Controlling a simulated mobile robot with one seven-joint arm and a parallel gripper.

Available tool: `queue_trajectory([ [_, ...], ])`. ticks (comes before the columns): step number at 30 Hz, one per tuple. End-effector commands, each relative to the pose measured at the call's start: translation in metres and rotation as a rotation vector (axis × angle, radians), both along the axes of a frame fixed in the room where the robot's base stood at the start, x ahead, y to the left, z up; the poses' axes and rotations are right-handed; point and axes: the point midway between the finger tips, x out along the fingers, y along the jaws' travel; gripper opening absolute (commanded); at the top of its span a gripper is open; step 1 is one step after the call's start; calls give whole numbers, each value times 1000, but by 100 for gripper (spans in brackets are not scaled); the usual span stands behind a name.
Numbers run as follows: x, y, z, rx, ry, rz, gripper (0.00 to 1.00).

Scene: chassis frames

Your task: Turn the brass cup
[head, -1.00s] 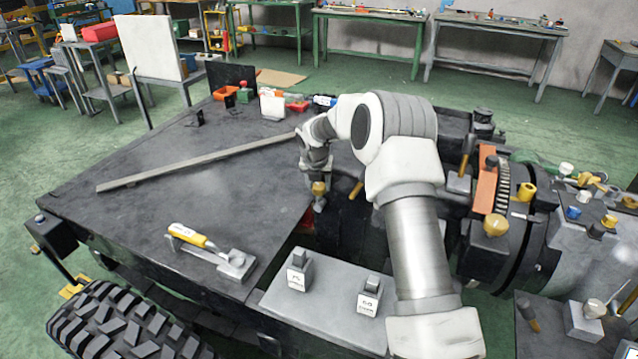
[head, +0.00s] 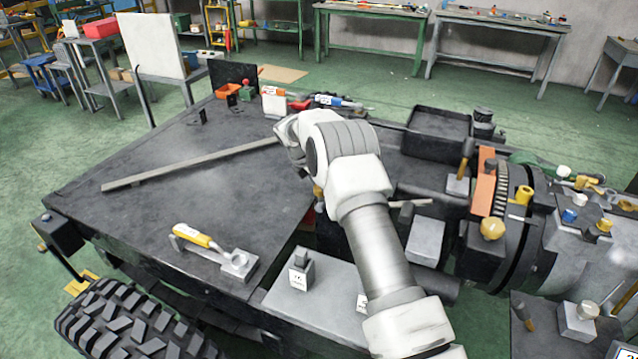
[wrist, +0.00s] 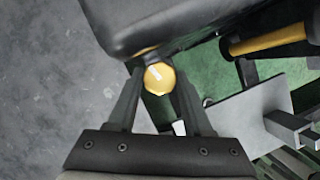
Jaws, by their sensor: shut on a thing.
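The brass cup (wrist: 158,79) is a round, yellow-gold piece with a small pale mark on its face. In the wrist view it sits between the two dark fingers of my gripper (wrist: 158,72), which is shut on it. In the head view a bit of the brass cup (head: 318,193) shows below my wrist, at the right edge of the dark deck. My arm hides most of my gripper there.
A dark rounded block (wrist: 165,20) lies close beyond my fingertips. A yellow-handled tool (wrist: 268,40) and a grey plate (wrist: 250,115) are to the right. A long grey bar (head: 190,166) and a yellow-handled tool (head: 200,240) lie on the deck, with bare deck between them.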

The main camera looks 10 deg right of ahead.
Motion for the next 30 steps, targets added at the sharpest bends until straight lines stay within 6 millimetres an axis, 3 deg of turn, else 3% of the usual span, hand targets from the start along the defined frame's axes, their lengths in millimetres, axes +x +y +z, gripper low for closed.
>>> queue_trajectory([
  [18, 1, 0, 1, 1, -1, -43, 0],
  [19, 1, 0, 1, 1, -1, -43, 54],
  [20, 1, 0, 1, 1, -1, -43, 60],
  [21, 1, 0, 1, 1, -1, -43, 63],
  [30, 0, 1, 2, 0, -1, -42, 63],
])
